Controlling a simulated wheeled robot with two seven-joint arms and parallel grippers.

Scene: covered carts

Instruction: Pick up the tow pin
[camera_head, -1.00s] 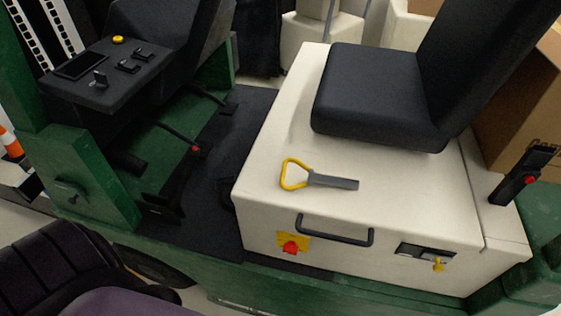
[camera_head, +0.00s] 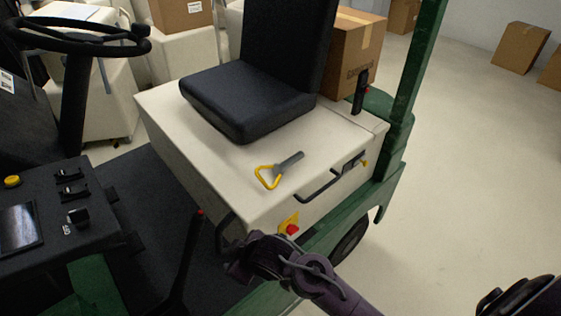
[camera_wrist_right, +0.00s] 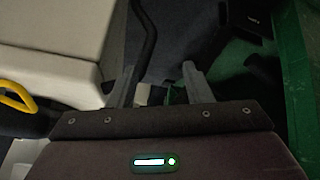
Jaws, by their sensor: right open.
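The tow pin, with a grey shaft (camera_head: 289,161) and a yellow loop handle (camera_head: 266,178), lies flat on the cream seat box (camera_head: 180,140), near its front edge. My right gripper (camera_head: 237,266) is in front of and below the box's near corner in the head view, apart from the pin. In the wrist view its two fingers (camera_wrist_right: 160,86) are spread with nothing held between them. A yellow curved piece (camera_wrist_right: 17,97) shows at that view's left edge; I cannot tell whether it is the pin's loop. My left gripper is not in view.
A black seat (camera_head: 250,100) stands on the box behind the pin. A black grab handle (camera_head: 318,187) and a red knob (camera_head: 292,229) are on the box's front. A control console (camera_head: 50,215) and steering wheel (camera_head: 80,35) stand at left. Open floor (camera_head: 450,180) lies right.

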